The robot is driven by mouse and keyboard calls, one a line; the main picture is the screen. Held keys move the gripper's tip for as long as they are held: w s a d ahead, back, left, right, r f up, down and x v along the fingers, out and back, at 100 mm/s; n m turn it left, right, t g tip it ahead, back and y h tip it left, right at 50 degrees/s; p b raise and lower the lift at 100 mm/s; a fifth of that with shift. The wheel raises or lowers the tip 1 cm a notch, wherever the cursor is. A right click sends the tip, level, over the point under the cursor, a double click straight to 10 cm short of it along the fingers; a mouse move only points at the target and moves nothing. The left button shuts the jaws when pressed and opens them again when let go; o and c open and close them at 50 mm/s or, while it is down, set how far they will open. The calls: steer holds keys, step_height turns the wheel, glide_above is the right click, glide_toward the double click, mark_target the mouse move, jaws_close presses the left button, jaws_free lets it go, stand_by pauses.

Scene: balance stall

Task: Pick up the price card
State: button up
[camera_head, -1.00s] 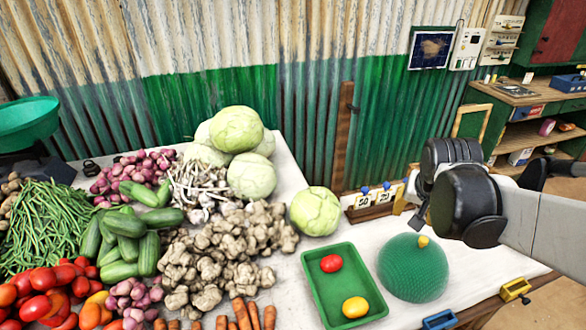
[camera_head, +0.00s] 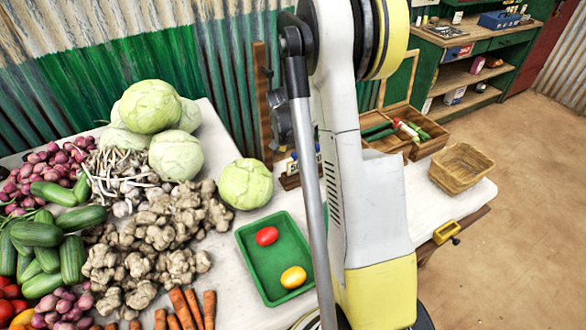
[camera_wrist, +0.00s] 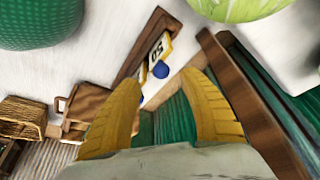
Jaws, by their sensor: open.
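Price cards stand in a brown wooden rack (camera_wrist: 133,45) near the wall side of the table. In the wrist view a white card (camera_wrist: 157,50) with a yellow edge and dark digits, seemingly "50", shows in the rack, with blue knobs beside it. Part of another card shows next to it. My gripper (camera_wrist: 160,78) is open, its two yellow fingers spread and empty, with the cards just ahead between the tips and apart from them. In the head view, my arm hides the gripper and most of the rack; one card (camera_head: 293,165) peeks out left of the arm.
A wooden post (camera_wrist: 245,95) stands close beside the right finger. A cabbage (camera_head: 246,184) and a green tray (camera_head: 261,262) with a red and a yellow item lie nearby. A wooden box (camera_head: 431,141) and a wicker basket (camera_head: 462,178) stand to the right.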

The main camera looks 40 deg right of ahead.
mark_target(295, 153)
steer(key=b+x, duration=0.2)
steer(key=x, duration=0.3)
steer(key=shift+w+f, duration=0.1)
steer(key=shift+w, duration=0.1)
jaws_close()
